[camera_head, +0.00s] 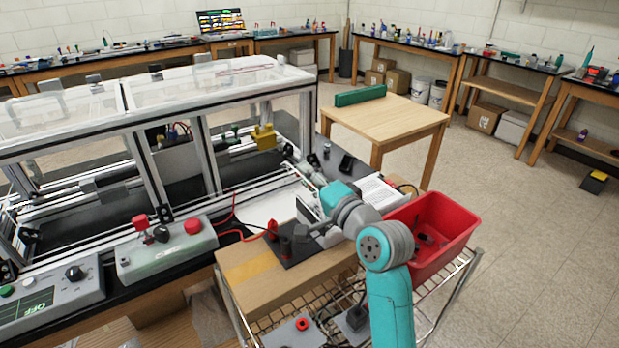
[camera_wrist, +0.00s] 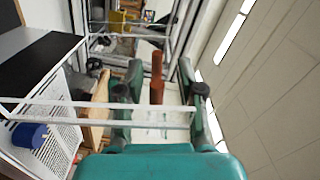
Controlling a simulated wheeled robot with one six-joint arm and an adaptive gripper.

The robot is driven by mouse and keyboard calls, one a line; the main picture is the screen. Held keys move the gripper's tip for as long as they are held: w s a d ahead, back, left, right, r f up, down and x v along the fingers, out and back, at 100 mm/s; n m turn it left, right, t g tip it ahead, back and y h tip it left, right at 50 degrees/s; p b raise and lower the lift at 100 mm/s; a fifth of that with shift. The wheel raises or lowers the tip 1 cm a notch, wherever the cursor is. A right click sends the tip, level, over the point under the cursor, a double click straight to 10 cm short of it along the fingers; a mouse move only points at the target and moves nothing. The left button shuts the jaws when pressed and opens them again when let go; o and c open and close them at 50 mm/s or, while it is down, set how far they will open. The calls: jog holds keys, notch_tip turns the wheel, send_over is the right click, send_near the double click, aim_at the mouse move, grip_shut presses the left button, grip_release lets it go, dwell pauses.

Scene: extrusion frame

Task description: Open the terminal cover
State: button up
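No part can be surely identified as the terminal cover. In the head view, a dark block (camera_head: 297,248) with a red post (camera_head: 272,229) and black posts stands on a wooden board. My gripper (camera_head: 304,168) is beyond it, pointing away toward the machine frame; its fingertips are small there. In the wrist view, my gripper (camera_wrist: 160,85) has its two dark green fingers apart. A red-brown cylinder (camera_wrist: 157,76) shows between them, with gaps on both sides. A thin translucent white bar (camera_wrist: 85,104) crosses the picture in front of the fingers; whether it touches them is unclear.
A red bin (camera_head: 432,230) stands right of my arm on a wire cart. The extrusion frame (camera_head: 205,150) with clear panels fills the left. A control box (camera_head: 165,250) with red buttons sits at its front. A wooden table (camera_head: 385,118) stands behind; floor at right is open.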

jog(key=v, duration=1.2)
jog(key=shift+c, duration=0.2)
